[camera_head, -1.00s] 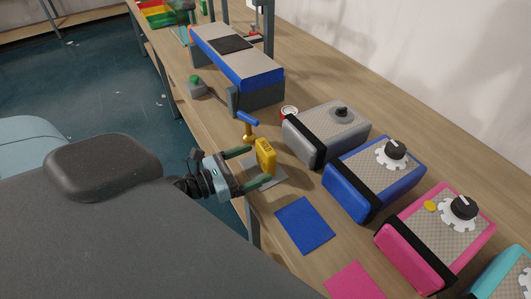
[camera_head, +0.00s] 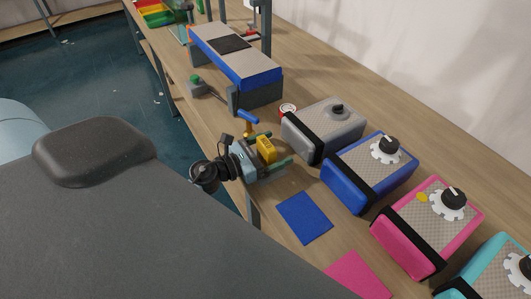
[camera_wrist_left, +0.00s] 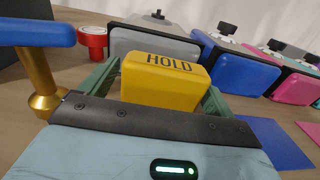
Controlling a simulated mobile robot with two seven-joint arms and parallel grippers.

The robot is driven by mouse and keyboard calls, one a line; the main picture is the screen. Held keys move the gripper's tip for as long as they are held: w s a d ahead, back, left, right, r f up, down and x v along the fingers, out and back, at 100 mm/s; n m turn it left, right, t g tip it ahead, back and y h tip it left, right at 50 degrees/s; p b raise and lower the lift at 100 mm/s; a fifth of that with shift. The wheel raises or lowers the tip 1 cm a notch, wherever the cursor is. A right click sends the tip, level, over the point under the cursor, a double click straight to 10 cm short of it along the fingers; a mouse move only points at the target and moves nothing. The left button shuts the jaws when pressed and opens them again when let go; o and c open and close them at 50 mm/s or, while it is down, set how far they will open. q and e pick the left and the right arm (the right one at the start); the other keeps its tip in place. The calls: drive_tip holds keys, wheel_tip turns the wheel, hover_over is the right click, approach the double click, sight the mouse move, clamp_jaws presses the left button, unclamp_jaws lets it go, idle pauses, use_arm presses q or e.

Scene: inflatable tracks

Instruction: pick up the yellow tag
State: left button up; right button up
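The yellow tag (camera_head: 266,148), a block marked HOLD, stands upright on the bench; it also shows in the left wrist view (camera_wrist_left: 162,82). My left gripper (camera_head: 278,148) is low over the bench with its green fingers on either side of the tag. The fingers look open, with the tag between them and no clear grip on it. The tag's lower part is hidden behind the gripper body in the wrist view. My right gripper is not in view.
A blue-handled brass lever (camera_head: 248,122) stands close beside the left gripper. Grey (camera_head: 325,130), blue (camera_head: 370,172) and pink (camera_head: 428,225) boxes with knobs line the bench to the right. A flat blue mat (camera_head: 304,217) lies in front. A red round button (camera_head: 288,110) is behind.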

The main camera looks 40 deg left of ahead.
sight(264, 148)
use_arm(q)
drive_tip(key=c, duration=1.1)
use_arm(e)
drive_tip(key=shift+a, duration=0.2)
use_arm(q)
drive_tip(key=shift+r, duration=0.1)
